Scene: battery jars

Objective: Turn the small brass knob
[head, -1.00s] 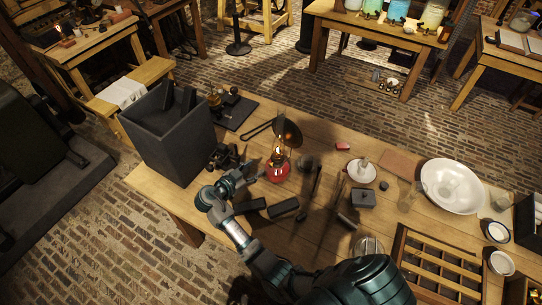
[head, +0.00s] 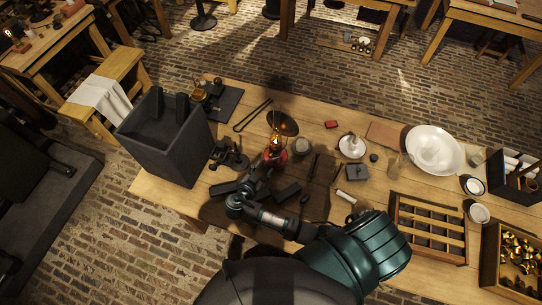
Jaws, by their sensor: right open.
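An oil lamp with a red glass base and a lit brass top (head: 276,147) stands on the wooden table, left of its middle. The small brass knob is too small to make out, though brass parts show on the lamp. My right arm comes in from the lower right and bends at the table's front. My right gripper (head: 262,178) is dark and small in the picture, just in front of the lamp. It is open. I cannot tell whether a fingertip touches the lamp. My left gripper is not in view.
A dark bin (head: 166,146) stands at the table's left end, with a black device (head: 229,154) between it and the lamp. A dark round reflector (head: 284,123) is behind the lamp. A white basin (head: 435,150) and a partitioned wooden tray (head: 429,229) lie to the right.

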